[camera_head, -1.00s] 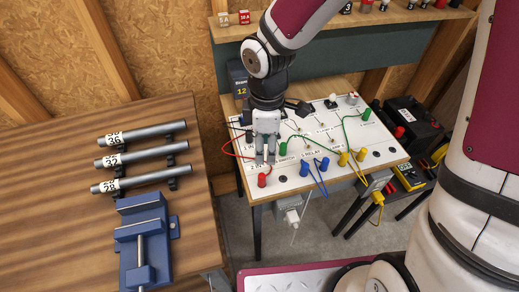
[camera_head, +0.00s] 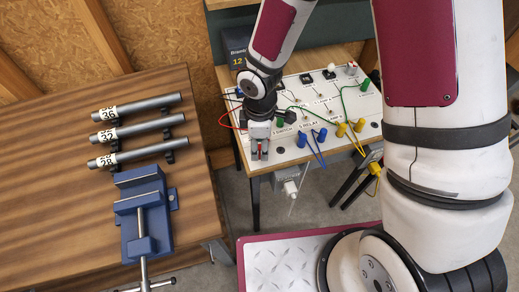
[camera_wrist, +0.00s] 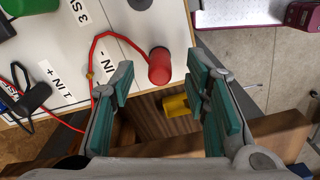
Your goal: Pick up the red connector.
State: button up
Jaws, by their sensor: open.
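The red connector (camera_wrist: 160,66) stands at the edge of the white board (camera_wrist: 128,50), with a red wire beside it, in the wrist view. My gripper (camera_wrist: 161,84) is open, its two teal-padded fingers on either side of the connector, which appears just past the fingertips with gaps on both sides. I cannot tell whether the fingers are at its height. In the head view my gripper (camera_head: 259,152) is over the front left edge of the board, and largely hides the connector there.
Blue connectors (camera_head: 311,137) and yellow connectors (camera_head: 350,129) stand to the right on the board. A green connector (camera_head: 280,121) is close by my gripper. A blue vise (camera_head: 143,215) and several grey tubes (camera_head: 140,131) occupy the wooden table (camera_head: 60,200) at left.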

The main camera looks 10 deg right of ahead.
jog(key=shift+f, duration=0.95)
grip_shut()
jog(key=shift+r, duration=0.8)
notch_tip(320, 180, up, 2)
jog(key=shift+w+r, duration=0.1)
jog(key=s+d+r+p, duration=0.1)
jog(key=s+d+p, duration=0.1)
jog(key=s, duration=0.6)
jog(key=s+d+r+p, duration=0.2)
jog(key=s+p, duration=0.2)
jog(key=s, duration=0.3)
jog(key=shift+s, duration=0.35)
